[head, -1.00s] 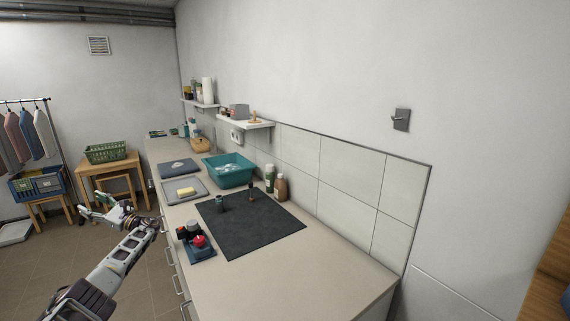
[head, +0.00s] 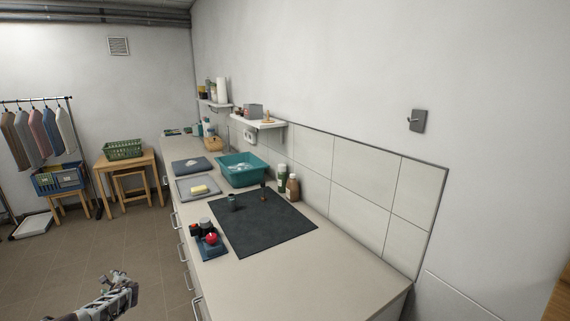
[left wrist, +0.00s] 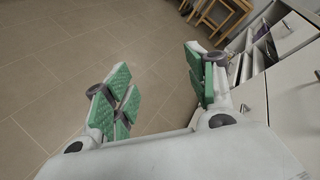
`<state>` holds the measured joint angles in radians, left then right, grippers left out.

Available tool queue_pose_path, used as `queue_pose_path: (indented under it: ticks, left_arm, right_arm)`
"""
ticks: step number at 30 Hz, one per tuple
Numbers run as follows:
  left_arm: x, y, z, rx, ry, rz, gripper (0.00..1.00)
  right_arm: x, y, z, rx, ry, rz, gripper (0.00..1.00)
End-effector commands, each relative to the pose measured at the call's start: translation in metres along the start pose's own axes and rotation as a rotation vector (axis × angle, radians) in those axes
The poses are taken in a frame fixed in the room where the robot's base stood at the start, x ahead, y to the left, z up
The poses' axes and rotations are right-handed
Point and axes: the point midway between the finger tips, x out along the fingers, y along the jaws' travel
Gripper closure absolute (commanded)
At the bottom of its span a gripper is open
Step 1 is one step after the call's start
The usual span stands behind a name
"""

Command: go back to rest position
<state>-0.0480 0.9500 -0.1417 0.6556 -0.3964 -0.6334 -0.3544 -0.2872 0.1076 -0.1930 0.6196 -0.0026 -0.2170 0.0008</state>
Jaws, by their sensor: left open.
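My left gripper (head: 118,284) is low at the bottom left of the head view, over the floor and to the left of the counter's drawer fronts. In the left wrist view the green-padded fingers (left wrist: 160,92) stand apart with nothing between them, and tiled floor shows beyond. My right gripper is in neither view.
The counter (head: 290,268) runs from front to back on the right, with a dark mat (head: 262,228), a teal basin (head: 243,177) and a blue tray (head: 212,248) with small items on it. A wooden table (head: 112,165) stands at the back left. The floor (head: 110,240) left of the counter is clear.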

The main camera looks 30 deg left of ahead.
Motion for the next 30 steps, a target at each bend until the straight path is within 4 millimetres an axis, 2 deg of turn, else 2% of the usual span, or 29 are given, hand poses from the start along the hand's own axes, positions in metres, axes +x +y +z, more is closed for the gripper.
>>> queue_pose_path:
  ticks: [1, 3, 9, 13, 20, 30]
  left_arm:
    - [0.002, 0.018, -0.004, -0.029, 0.034, 0.017, 0.44]
    - [0.003, 0.041, -0.009, -0.084, 0.084, 0.043, 0.44]
    - [0.002, 0.097, -0.021, -0.243, 0.203, 0.118, 0.44]
    - [-0.001, 0.124, -0.024, -0.329, 0.256, 0.158, 0.44]
    - [-0.005, 0.159, -0.025, -0.455, 0.319, 0.217, 0.44]
    - [-0.037, 0.223, -0.075, -0.485, 0.357, 0.305, 0.44]
  right_arm:
    - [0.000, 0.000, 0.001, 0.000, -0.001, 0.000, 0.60]
    - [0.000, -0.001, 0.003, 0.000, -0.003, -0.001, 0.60]
    - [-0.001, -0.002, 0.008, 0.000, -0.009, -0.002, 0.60]
    - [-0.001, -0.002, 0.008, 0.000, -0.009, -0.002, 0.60]
    - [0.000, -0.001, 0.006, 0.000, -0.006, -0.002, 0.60]
    - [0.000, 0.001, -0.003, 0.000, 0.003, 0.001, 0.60]
